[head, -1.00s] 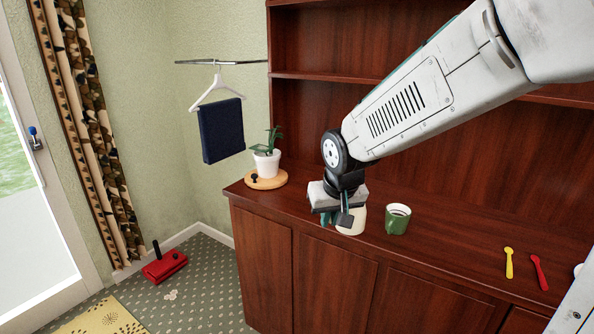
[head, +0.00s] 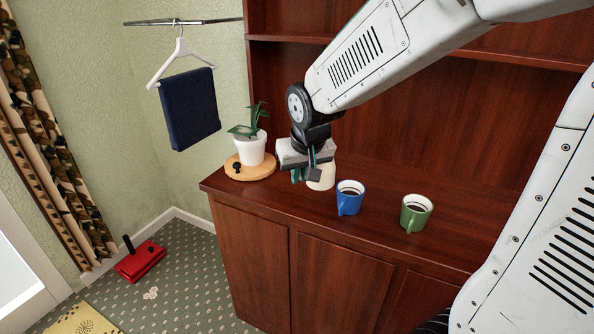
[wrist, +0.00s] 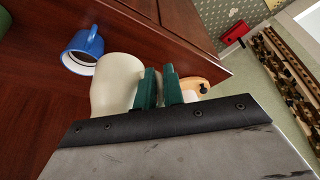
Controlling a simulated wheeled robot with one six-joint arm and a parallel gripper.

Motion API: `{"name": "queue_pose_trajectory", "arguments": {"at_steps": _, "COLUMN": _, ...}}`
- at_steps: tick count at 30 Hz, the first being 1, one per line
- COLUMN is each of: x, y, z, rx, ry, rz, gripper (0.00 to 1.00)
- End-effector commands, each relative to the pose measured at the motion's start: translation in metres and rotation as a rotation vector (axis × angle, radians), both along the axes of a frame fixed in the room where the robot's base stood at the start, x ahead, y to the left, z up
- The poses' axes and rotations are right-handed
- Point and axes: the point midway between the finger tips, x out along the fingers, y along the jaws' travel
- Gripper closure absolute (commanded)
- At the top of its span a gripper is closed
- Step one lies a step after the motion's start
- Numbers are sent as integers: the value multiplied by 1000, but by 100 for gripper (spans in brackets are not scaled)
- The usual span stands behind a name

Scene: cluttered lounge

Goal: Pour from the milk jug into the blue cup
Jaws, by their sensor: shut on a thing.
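The cream milk jug (head: 321,178) is at the left part of the wooden counter, partly hidden by my gripper (head: 306,178). In the wrist view the jug (wrist: 117,84) is beside my green fingers (wrist: 160,88). The blue cup (head: 349,202) stands upright just right of the jug, with something dark inside. It also shows in the wrist view (wrist: 86,43), apart from the jug.
A green cup (head: 414,217) with dark contents stands right of the blue cup. A potted plant (head: 251,149) on a round wooden board (head: 236,172) stands left of my gripper. The counter's front edge is close to the cups. A shelf rises behind.

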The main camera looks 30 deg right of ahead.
Motion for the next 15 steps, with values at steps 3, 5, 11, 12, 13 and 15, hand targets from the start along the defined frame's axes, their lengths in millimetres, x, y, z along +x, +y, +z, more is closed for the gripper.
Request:
{"name": "queue_pose_trajectory", "arguments": {"at_steps": 3, "x": 0, "y": 0, "z": 0, "rx": 0, "ry": -1, "rz": -1, "gripper": 100}}
{"name": "queue_pose_trajectory", "arguments": {"at_steps": 5, "x": 0, "y": 1, "z": 0, "rx": 0, "ry": -2, "rz": -5, "gripper": 100}}
{"name": "queue_pose_trajectory", "arguments": {"at_steps": 11, "x": -1, "y": 1, "z": -2, "rx": 13, "ry": -1, "rz": -19, "gripper": 100}}
{"name": "queue_pose_trajectory", "arguments": {"at_steps": 12, "x": -1, "y": 1, "z": -3, "rx": 20, "ry": 1, "rz": -18, "gripper": 100}}
{"name": "queue_pose_trajectory", "arguments": {"at_steps": 13, "x": -1, "y": 0, "z": -3, "rx": 24, "ry": 1, "rz": -18, "gripper": 100}}
{"name": "queue_pose_trajectory", "arguments": {"at_steps": 15, "x": -1, "y": 0, "z": -4, "rx": 36, "ry": 3, "rz": -18, "gripper": 100}}
